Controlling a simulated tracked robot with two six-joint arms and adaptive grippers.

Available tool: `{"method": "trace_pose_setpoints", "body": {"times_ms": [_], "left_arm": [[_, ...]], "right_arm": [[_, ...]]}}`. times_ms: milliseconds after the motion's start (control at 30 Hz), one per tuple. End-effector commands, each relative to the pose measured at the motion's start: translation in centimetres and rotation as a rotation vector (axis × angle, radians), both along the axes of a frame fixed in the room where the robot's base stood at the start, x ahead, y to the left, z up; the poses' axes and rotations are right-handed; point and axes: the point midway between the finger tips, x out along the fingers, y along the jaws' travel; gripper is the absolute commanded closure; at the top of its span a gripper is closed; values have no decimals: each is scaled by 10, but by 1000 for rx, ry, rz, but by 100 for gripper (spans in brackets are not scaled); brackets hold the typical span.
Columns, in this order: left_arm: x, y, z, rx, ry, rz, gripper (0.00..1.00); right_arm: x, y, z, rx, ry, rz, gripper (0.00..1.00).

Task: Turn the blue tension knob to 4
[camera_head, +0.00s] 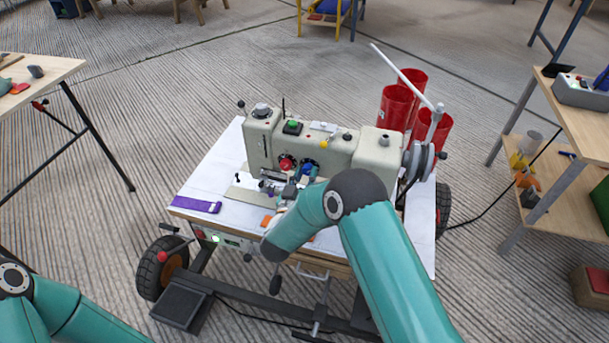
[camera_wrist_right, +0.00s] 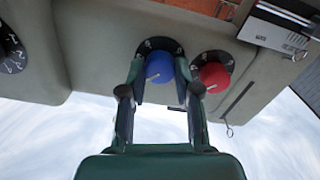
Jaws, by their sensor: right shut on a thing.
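The blue tension knob (camera_wrist_right: 159,67) is a round knob on the front of the pale sewing machine, with a dark numbered dial behind it. My right gripper (camera_wrist_right: 161,76) has one finger on each side of it and is shut on it. A small white pointer line shows on the knob's face, towards the lower left in the right wrist view. The dial figures are small and partly hidden, so I cannot read the setting. In the head view the knob (camera_head: 308,169) shows just above my right arm. My left arm is at the bottom left; its gripper is out of view.
A red knob (camera_wrist_right: 214,76) with its own dial sits close beside the blue one. The sewing machine (camera_head: 340,148) stands on a wheeled cart with a white top. A purple strip (camera_head: 197,204) lies at the left, and red cylinders (camera_head: 396,106) stand behind.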

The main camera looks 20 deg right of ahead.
Motion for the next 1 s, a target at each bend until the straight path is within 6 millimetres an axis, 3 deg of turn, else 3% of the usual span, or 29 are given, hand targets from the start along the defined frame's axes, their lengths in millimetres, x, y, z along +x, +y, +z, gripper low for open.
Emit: {"method": "trace_pose_setpoints", "body": {"times_ms": [233,267,400,767,1000], "left_arm": [[0,0,0,0,0,0,60],[0,0,0,0,0,0,60],[0,0,0,0,0,0,60],[0,0,1,0,0,0,60],[0,0,1,0,0,0,60]], "right_arm": [[1,3,1,1,-2,9,100],[1,3,1,1,-2,9,63],[1,3,1,2,-3,8,43],[-2,4,0,3,-1,5,43],[-27,22,0,1,0,9,43]]}}
